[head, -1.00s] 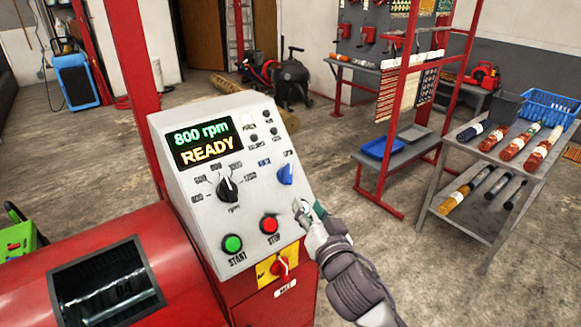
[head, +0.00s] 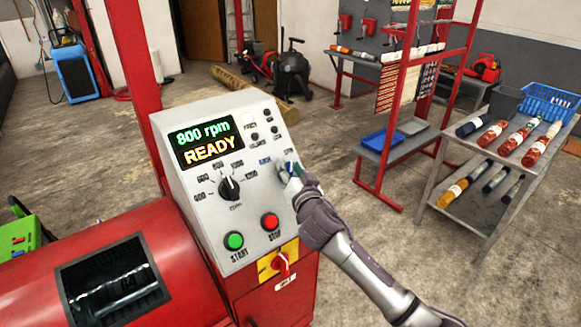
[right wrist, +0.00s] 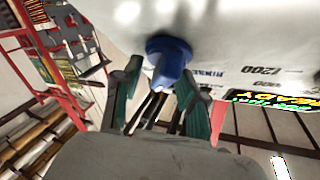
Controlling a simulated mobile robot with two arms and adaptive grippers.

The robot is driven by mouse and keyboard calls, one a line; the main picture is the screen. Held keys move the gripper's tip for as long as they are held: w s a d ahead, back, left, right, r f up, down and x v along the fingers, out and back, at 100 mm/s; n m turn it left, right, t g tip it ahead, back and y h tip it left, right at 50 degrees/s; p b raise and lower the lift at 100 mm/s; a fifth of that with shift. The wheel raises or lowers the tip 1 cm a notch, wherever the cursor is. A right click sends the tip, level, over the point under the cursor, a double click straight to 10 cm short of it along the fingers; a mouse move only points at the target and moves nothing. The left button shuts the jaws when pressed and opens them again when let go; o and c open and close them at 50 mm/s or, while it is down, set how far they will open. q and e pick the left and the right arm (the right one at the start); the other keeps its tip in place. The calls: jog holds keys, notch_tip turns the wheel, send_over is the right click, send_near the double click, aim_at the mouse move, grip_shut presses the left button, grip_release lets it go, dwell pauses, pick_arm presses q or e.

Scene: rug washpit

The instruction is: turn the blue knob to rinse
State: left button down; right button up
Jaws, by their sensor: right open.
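The blue knob (right wrist: 170,62) sits on the sloped face of the grey control panel (head: 218,208). In the right wrist view it stands at the top middle, between my two spread fingertips. My right gripper (head: 291,172) is at the knob in the head view and hides most of it. It is open, with one finger on each side of the knob; I cannot tell whether they touch it. The panel display (head: 207,143) reads 800 rpm and READY. The knob's printed labels are too blurred or covered to read fully. My left gripper is not in view.
A black rpm knob (head: 229,186) is left of the blue knob. A green START button (head: 234,240), a red STOP button (head: 269,221) and a red switch on a yellow plate (head: 281,264) are below. A grey shelf cart (head: 466,216) with rolled rugs stands right.

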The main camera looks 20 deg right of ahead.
jog(key=shift+c, duration=0.4)
grip_shut()
